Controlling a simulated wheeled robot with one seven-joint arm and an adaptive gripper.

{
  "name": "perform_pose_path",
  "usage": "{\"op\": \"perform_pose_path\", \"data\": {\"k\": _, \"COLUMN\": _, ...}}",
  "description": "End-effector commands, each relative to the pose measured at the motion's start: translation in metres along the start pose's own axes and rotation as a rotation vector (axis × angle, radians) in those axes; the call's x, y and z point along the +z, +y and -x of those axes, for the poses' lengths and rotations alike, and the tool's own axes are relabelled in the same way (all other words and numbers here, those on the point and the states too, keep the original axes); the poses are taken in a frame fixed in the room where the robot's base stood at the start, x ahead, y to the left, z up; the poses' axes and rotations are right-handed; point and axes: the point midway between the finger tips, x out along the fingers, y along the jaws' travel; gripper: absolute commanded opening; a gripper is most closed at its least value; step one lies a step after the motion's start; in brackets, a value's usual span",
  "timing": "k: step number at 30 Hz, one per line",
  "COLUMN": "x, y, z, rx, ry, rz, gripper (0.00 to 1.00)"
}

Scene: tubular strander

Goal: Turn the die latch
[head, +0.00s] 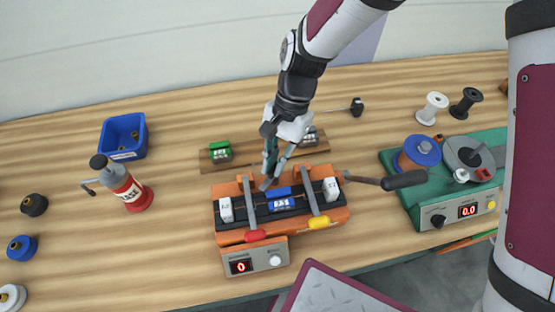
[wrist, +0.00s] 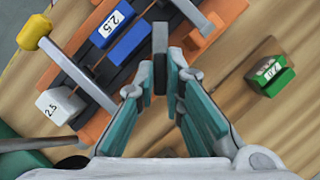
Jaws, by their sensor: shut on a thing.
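The orange die machine (head: 222,234) stands on the table with a blue die block (head: 281,202) in its dark channel; the block also shows in the wrist view (wrist: 126,38). My gripper (head: 269,182) points down at the machine's back edge, behind the blue die. In the wrist view its teal fingers (wrist: 160,88) are shut on a narrow dark upright piece, which I take for the die latch (wrist: 160,58). The fingers hide part of it, and its turn angle is hard to tell. It is mostly hidden in the head view.
Grey bars with a red knob (head: 255,236) and a yellow knob (head: 319,222) cross the machine. A black-handled crank (head: 404,180) sticks out right. A green die (head: 220,151) sits behind.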

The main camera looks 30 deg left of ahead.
Motion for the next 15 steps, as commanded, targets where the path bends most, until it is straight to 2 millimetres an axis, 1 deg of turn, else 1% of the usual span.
{"op": "perform_pose_path", "data": {"k": 15, "x": -0.0007, "y": -0.0035, "z": -0.0005, "rx": 0.183, "ry": 0.001, "rz": 0.444, "gripper": 0.0}}
